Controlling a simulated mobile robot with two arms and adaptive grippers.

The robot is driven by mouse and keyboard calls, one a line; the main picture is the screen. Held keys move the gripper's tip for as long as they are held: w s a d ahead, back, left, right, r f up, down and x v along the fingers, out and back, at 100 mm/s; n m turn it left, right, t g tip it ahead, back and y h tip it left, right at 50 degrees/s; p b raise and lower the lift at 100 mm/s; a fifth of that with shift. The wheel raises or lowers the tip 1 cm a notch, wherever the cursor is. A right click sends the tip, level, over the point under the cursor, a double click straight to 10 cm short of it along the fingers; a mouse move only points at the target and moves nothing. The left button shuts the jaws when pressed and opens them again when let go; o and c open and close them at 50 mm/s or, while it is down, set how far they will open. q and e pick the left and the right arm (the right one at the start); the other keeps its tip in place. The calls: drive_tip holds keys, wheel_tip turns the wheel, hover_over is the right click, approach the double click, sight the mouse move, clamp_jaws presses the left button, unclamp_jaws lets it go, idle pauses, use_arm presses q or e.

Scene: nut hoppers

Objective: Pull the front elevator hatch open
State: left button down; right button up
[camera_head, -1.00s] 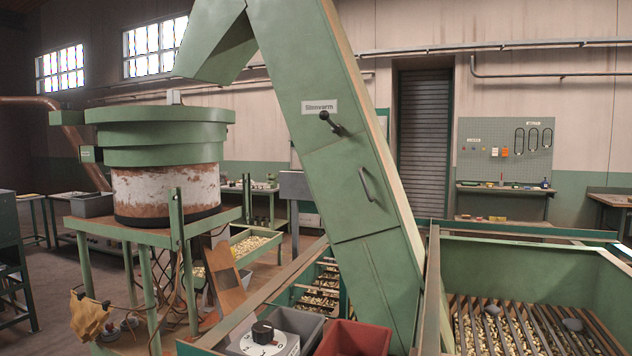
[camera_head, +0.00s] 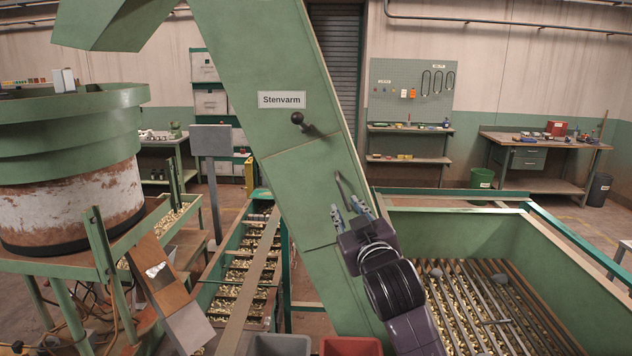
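The green elevator (camera_head: 270,60) slants across the middle, with a "Stenvarm" label (camera_head: 282,100). Its front hatch (camera_head: 302,190) is a green panel that lies flush in the elevator's face and looks closed. A dark round knob (camera_head: 298,118) sits above the hatch. The hatch's metal bar handle (camera_head: 342,188) is at the panel's right side, its lower end partly hidden by my gripper. My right gripper (camera_head: 345,208) is at the handle's lower end, with its two fingers apart. I cannot tell whether it touches the handle. My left gripper is out of view.
A green hopper (camera_head: 460,225) with a bar grate over nuts is at the right. A round green-rimmed drum (camera_head: 70,140) stands at the left. A grey bin (camera_head: 278,345) and a red bin (camera_head: 350,347) are at the bottom. A workbench (camera_head: 545,142) stands behind.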

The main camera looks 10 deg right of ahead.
sight(344, 197)
drive_tip(key=w, duration=0.4)
drive_tip(key=w+d, duration=0.1)
drive_tip(key=w, duration=0.1)
drive_tip(key=shift+w, duration=0.4)
drive_tip(key=shift+w+d, duration=0.1)
drive_tip(key=shift+d, duration=0.15)
drive_tip(key=shift+c, duration=0.3)
clamp_jaws()
